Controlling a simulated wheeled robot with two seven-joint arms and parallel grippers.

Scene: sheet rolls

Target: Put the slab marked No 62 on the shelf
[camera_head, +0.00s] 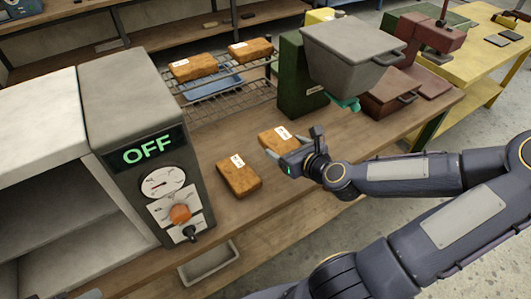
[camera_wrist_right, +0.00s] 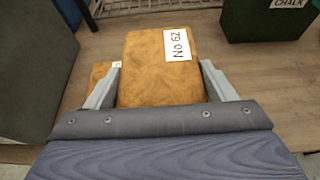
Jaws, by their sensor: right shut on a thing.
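The slab marked No 62 (camera_wrist_right: 160,75) is a brown block with a white label, and it lies between both fingers of my right gripper (camera_wrist_right: 158,90). In the head view the held slab (camera_head: 272,139) is over the bench, with my right gripper (camera_head: 290,155) shut on it from the right. I cannot tell how far it is above the bench. A wire rack (camera_head: 240,105) with shelf levels stands at the back of the bench, with two labelled slabs, one left (camera_head: 193,68) and one right (camera_head: 250,50), on its top. My left gripper is not in view.
Another labelled slab (camera_head: 239,178) lies on the bench left of the held one. A grey oven-like unit (camera_head: 130,110) reading OFF stands at left. A green box (camera_head: 297,85) and a grey hopper (camera_head: 350,50) stand right of the rack. Bare bench lies before the rack.

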